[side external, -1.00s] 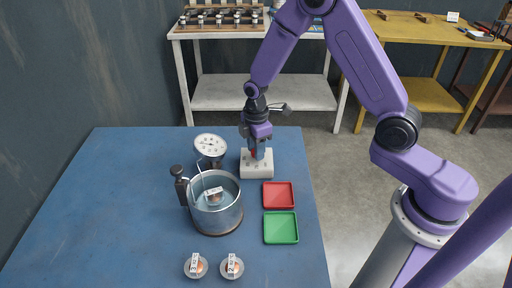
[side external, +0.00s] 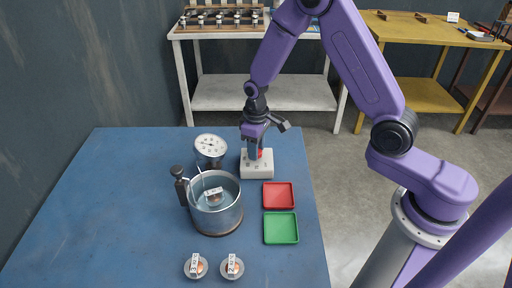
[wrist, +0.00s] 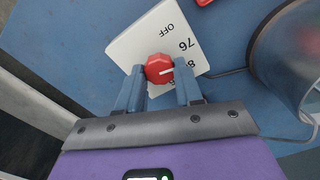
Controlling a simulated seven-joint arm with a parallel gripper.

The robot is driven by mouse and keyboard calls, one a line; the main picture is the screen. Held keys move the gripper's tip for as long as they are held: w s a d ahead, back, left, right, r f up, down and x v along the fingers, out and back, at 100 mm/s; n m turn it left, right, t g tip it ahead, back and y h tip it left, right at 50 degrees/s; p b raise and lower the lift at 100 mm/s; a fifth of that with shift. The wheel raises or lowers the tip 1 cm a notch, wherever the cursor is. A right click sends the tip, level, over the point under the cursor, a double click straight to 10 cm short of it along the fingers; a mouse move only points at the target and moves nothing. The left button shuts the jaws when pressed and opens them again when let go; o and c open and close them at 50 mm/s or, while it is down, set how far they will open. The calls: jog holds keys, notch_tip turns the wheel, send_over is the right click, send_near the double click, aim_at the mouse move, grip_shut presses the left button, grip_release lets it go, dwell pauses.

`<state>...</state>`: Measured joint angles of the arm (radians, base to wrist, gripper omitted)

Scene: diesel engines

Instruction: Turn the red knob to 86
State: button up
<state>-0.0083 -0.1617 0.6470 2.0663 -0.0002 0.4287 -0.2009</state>
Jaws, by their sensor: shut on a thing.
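The red knob (wrist: 158,68) sits on a white control box (wrist: 132,47) marked OFF, 76 and a figure starting with 8, partly hidden by a finger. The knob's white pointer line points toward that partly hidden figure. My gripper (wrist: 159,73) has its blue fingers on either side of the knob, shut on it. In the side view the white box (side external: 257,170) stands at the blue table's back right, with my gripper (side external: 256,155) over it and the red knob (side external: 266,153) showing beside a finger.
A metal pot (side external: 217,216) of liquid with a labelled part inside stands left of the box. A round dial gauge (side external: 210,146) is behind it. A red tray (side external: 278,195) and a green tray (side external: 281,228) lie in front of the box. Two labelled parts (side external: 196,267) are at the front.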

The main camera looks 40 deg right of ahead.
jog(key=m, duration=0.6)
dwell(0.6)
jog(key=o, duration=1)
jog(key=shift+o, duration=0.2)
notch_tip(320, 180, up, 18)
jog(key=shift+f, duration=0.25)
